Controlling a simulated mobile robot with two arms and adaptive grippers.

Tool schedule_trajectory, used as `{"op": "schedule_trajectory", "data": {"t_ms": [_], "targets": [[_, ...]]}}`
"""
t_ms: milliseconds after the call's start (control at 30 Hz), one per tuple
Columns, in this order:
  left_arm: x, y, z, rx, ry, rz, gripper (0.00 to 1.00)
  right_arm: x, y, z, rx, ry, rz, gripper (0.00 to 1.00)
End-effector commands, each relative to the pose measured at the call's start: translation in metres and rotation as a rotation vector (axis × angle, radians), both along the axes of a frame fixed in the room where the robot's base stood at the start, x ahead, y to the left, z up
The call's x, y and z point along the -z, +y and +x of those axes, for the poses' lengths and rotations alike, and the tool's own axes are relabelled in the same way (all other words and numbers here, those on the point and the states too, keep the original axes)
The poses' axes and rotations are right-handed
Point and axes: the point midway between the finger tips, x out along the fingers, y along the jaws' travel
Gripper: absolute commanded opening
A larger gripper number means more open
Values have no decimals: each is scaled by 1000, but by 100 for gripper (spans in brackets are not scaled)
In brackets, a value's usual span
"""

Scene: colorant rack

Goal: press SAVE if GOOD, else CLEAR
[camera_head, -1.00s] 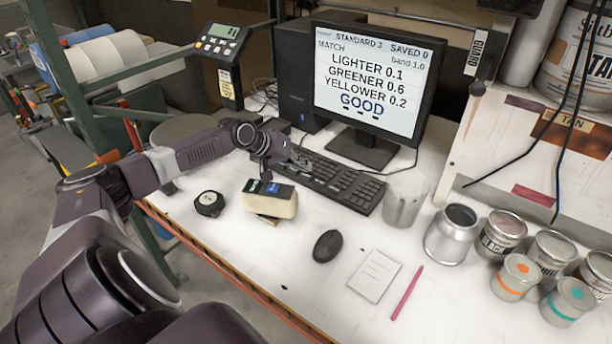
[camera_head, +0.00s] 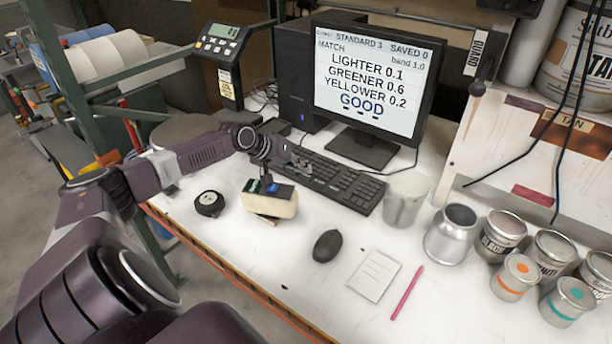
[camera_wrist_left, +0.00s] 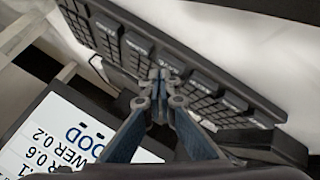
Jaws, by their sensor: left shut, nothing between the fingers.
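The monitor (camera_head: 375,85) reads STANDARD 3, SAVED 0, MATCH, band 1.0, LIGHTER 0.1, GREENER 0.6, YELLOWER 0.2 and GOOD. It also shows at the lower left of the left wrist view (camera_wrist_left: 62,140). The black keyboard (camera_head: 345,185) lies in front of the monitor. In the left wrist view the keyboard (camera_wrist_left: 205,85) has a row of wider keys with small labels, too small to read surely. My left gripper (camera_head: 304,166) is shut and empty over the keyboard's left end. Its fingertips (camera_wrist_left: 158,82) are close to the wide keys; contact cannot be told. My right gripper is not in view.
A cream block with a dark top (camera_head: 270,203) sits just below my left wrist. A black mouse (camera_head: 327,246), notepad (camera_head: 375,276) and pink pen (camera_head: 407,292) lie in front. A clear beaker (camera_head: 405,198), metal can (camera_head: 451,235) and several paint tins (camera_head: 502,236) stand right.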

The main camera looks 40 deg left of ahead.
Motion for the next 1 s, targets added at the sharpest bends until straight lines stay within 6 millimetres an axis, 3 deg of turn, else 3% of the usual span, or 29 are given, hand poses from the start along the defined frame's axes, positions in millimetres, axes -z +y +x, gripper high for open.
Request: {"op": "schedule_trajectory", "data": {"t_ms": [567, 1000], "targets": [[8, 0, 0, 1, 1, 0, 0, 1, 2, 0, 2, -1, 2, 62], [2, 0, 0, 1, 1, 0, 0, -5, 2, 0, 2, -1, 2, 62]]}}
